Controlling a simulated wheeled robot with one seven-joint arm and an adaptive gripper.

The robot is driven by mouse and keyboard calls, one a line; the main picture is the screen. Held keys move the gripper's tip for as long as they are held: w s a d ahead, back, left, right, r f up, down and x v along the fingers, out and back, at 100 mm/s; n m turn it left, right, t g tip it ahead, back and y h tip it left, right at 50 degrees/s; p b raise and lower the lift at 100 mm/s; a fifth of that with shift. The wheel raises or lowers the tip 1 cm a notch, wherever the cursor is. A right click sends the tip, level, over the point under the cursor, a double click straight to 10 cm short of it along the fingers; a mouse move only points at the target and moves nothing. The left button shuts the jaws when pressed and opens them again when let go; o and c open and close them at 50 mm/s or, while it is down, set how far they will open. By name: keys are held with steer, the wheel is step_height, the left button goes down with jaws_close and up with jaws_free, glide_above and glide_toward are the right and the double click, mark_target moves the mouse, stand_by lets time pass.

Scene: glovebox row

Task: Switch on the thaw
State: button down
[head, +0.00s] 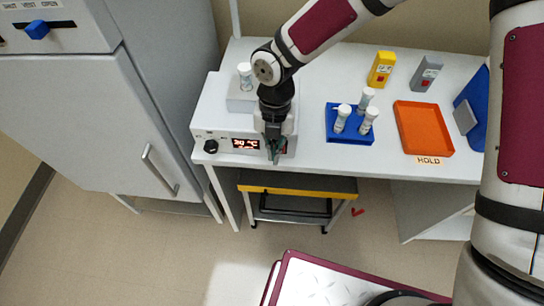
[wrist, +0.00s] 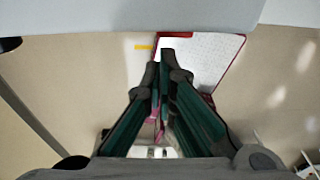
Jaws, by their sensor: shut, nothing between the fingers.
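The thaw unit (head: 218,125) is a white box at the left end of the white table in the head view. Its front has a black knob (head: 211,146) at the left and a lit red display (head: 246,144) that seems to read about 30 °C. A white-capped vial (head: 245,76) stands in the block on top. My gripper (head: 275,155) points down at the right part of the unit's front, hiding that part of the panel. Its fingers are shut and empty; whether they touch the panel I cannot tell. The wrist view shows the closed fingers (wrist: 163,70).
A blue rack (head: 348,138) with capped vials, an orange tray (head: 423,128) above a HOLD label, and yellow (head: 381,69) and grey (head: 426,74) boxes stand to the right. A grey cabinet (head: 80,125) is at left. A cart (head: 295,205) sits under the table.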

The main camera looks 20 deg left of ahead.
steer(key=shift+w, duration=0.25)
steer(key=shift+w, duration=0.15)
steer(key=b, duration=0.1)
steer(key=w+g+b, duration=0.1)
steer(key=shift+a+r+b, duration=0.2)
steer(key=shift+r+b, duration=0.15)
steer(key=shift+r, duration=0.1)
steer(key=shift+r, duration=0.65)
